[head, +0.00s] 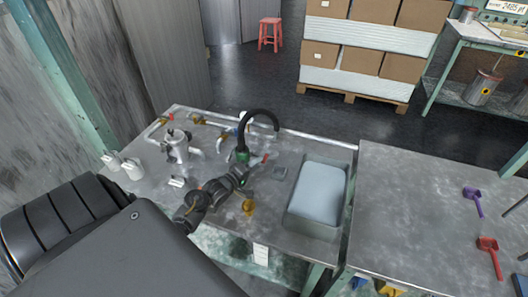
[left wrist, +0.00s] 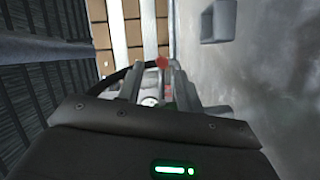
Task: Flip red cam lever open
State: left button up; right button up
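A red lever (head: 259,160) sticks out to the right beside a green fitting (head: 242,156) at the lower end of a black curved hose (head: 258,113) on the left workbench. My left gripper (head: 242,174) is just in front of this fitting, close to the lever; contact cannot be made out. In the left wrist view the gripper's two fingers (left wrist: 157,82) stand apart, with the red lever (left wrist: 161,62) showing at their far end. Small pale and green parts show between the fingers. My right gripper is not in view.
A grey tub (head: 319,197) stands right of the gripper on the left workbench (head: 272,228). A metal pot-like vessel (head: 177,146), pipes and brass fittings stand left of the hose. A second table at right holds a purple scoop (head: 474,200) and a red scoop (head: 489,252).

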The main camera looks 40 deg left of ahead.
pick_arm(q)
jog(key=shift+s+r, duration=0.15)
jog(key=shift+s, duration=1.45)
